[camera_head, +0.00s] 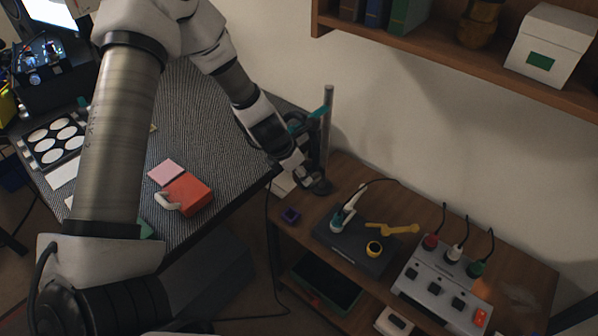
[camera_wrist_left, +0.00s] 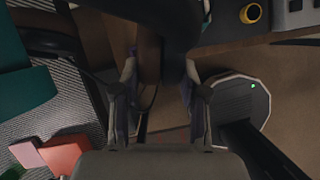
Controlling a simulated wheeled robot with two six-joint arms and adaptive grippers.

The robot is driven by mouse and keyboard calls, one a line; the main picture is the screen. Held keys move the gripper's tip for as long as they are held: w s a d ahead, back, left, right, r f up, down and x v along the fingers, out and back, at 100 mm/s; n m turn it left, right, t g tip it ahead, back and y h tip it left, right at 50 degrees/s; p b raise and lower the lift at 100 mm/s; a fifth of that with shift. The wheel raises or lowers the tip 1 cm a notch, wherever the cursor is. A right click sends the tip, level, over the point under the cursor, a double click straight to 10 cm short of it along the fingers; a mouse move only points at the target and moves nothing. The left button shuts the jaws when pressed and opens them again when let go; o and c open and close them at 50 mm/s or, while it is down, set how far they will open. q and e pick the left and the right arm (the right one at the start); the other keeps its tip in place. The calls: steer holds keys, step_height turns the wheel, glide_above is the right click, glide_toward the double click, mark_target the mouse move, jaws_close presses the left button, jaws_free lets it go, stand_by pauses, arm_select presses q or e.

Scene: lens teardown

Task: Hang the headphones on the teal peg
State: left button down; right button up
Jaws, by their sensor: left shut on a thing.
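My left gripper (camera_head: 304,178) is beside the post, pointing down. Dark parts of the headphones show around the gripper, largely hidden behind it. In the left wrist view, the gripper (camera_wrist_left: 160,95) is shut on the dark headphones (camera_wrist_left: 178,22), which run across the top between the fingers. I cannot tell whether the headphones touch the peg. My right gripper is out of view.
A wall shelf (camera_head: 450,62) hangs above.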

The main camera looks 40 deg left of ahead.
arm_select(q)
steer(key=shift+s+f, duration=0.1)
steer(key=c, duration=0.5)
jaws_free()
steer(key=shift+c, duration=0.2)
steer(key=shift+s+r, duration=0.15)
steer(key=shift+r, duration=0.35)
steer(key=s+a, duration=0.4)
steer(key=s, duration=0.7)
steer(key=shift+s, duration=0.25)
